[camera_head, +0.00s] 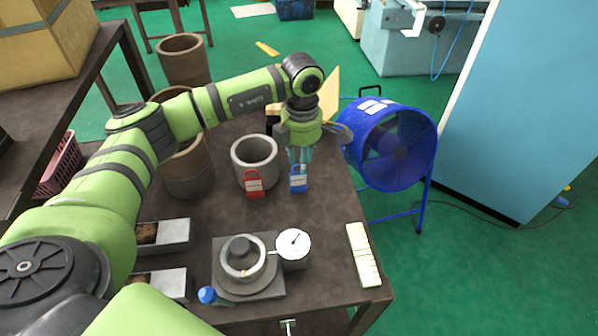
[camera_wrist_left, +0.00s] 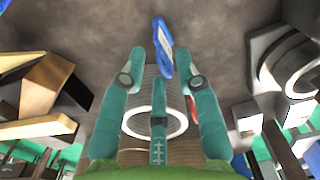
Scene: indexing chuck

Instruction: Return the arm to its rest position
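My left arm reaches in from the left over the dark workbench (camera_head: 330,215). Its left gripper (camera_head: 299,165) points down at the blue padlock (camera_head: 298,183) near the right side of the bench. In the wrist view the teal fingers of this gripper (camera_wrist_left: 161,68) are spread apart, and the blue padlock (camera_wrist_left: 161,35) shows at and beyond the fingertips. I see no finger clearly closed on it; contact cannot be told. My right gripper is not in view.
A grey cylinder (camera_head: 255,150) and red padlock (camera_head: 254,187) stand left of the gripper. The chuck (camera_head: 225,262) and dial gauge (camera_head: 293,247) sit at the front. Brown pots (camera_head: 187,175) stand under the arm. A blue fan (camera_head: 385,150) stands right of the bench.

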